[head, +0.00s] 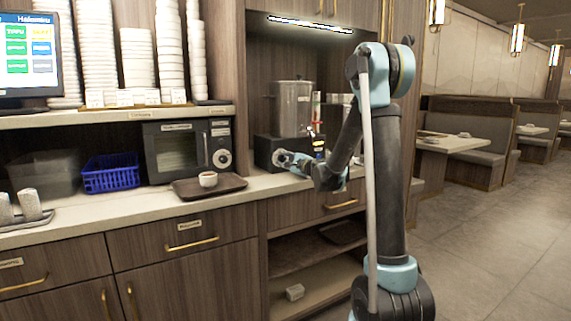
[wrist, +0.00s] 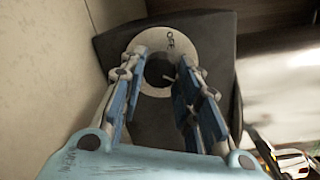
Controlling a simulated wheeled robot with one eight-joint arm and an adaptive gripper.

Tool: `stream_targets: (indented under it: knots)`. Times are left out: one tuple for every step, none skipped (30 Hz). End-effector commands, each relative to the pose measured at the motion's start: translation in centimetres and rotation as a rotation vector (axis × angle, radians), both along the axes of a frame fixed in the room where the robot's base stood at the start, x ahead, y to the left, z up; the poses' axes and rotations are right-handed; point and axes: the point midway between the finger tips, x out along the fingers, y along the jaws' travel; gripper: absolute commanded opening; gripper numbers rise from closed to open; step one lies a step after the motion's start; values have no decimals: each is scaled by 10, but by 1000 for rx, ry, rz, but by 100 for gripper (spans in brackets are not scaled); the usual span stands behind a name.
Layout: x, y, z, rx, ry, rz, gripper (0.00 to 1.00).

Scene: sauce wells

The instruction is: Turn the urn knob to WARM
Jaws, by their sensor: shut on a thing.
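The urn (head: 293,108) is a steel cylinder on a dark base (head: 264,150) in the counter niche. In the wrist view the urn's base (wrist: 112,42) fills the middle, with a pale round dial (wrist: 165,40) on its face. The dial's top mark seems to read OFF; I cannot make out a WARM mark. The dark knob (wrist: 158,70) sits at the dial's centre, with a small pale line on its lower right. My gripper (head: 283,158) is at the base's front. Its two blue-padded fingers (wrist: 160,62) are shut on the knob from both sides and cover parts of the dial.
A brown tray (head: 183,191) with a small cup (head: 208,179) lies on the counter left of my gripper. A microwave (head: 177,150) and a blue basket (head: 111,176) stand behind and further left. A tap with a red level tube (head: 316,112) is close right of the urn.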

Motion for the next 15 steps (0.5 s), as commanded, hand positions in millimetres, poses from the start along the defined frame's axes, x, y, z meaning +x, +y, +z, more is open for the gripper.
stream_targets:
  knots:
    - [-2,1,-1,-40,-25,4,6]
    - [-2,2,-1,-63,-41,5,6]
    - [-2,2,-1,-94,-63,5,6]
    - [-2,2,-1,-118,-78,4,6]
    - [-2,2,-1,-141,-94,5,6]
    - [-2,2,-1,-171,-114,5,6]
    - [-2,2,-1,-194,-130,4,6]
    - [-2,2,-1,-215,-145,4,6]
    - [-2,2,-1,-244,-163,4,6]
    - [-2,2,-1,-264,-177,4,6]
    - [-2,2,-1,-285,-191,4,6]
    - [-2,1,-1,-309,-208,3,6]
    - [-2,1,-1,-327,-220,4,6]
    - [-2,1,-1,-344,-232,4,6]
    - [-3,1,-1,-366,-246,4,6]
